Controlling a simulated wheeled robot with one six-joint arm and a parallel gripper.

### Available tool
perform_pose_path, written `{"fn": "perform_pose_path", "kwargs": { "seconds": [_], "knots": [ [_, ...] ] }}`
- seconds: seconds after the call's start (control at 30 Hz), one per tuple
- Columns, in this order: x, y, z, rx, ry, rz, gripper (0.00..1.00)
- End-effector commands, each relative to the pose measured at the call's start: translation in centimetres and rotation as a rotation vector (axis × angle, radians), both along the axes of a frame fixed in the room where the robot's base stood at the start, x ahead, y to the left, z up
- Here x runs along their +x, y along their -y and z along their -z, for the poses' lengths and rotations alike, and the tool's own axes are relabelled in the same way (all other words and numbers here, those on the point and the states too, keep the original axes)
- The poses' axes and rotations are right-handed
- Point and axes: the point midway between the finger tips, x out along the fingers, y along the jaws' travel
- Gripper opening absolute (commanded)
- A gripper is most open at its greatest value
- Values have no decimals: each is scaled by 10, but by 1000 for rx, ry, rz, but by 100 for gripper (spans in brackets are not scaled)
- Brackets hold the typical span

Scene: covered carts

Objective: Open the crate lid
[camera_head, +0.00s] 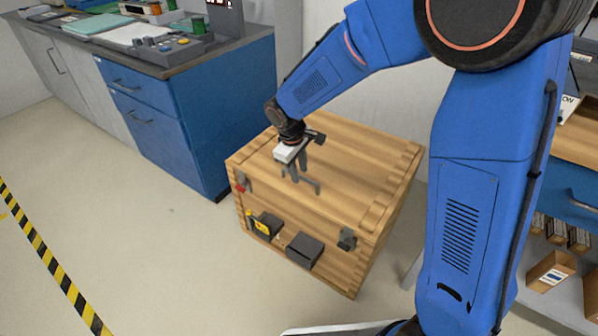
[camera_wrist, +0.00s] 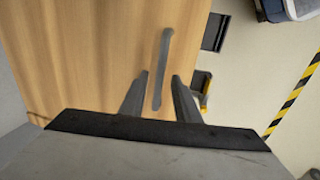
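The wooden crate (camera_head: 335,262) stands on the floor, and its lid (camera_head: 375,160) lies flat and closed on top. A grey bar handle (camera_wrist: 166,50) is on the lid; it also shows in the head view (camera_head: 314,186), partly mixed with my fingers. My gripper (camera_wrist: 158,100) is open above the lid, with one finger on each side of the handle's near end. I cannot tell whether the fingers touch it. In the head view my gripper (camera_head: 290,174) points down over the lid's front middle. A latch with red (camera_head: 241,182) and a dark latch (camera_head: 347,240) sit at the front corners.
Two dark boxes (camera_head: 303,250) stick out from the crate's front, one with a yellow part (camera_head: 261,226). A blue cabinet bench (camera_head: 225,110) stands close behind left. Shelving with cartons (camera_head: 553,270) is at right. Floor in front and left is clear, with striped tape (camera_head: 50,265).

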Motion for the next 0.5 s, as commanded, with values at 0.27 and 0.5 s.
{"fn": "perform_pose_path", "kwargs": {
  "seconds": [0.27,0.5],
  "knots": [
    [1,1,8,0,1,-1,29],
    [1,1,7,1,1,0,8]
  ]
}}
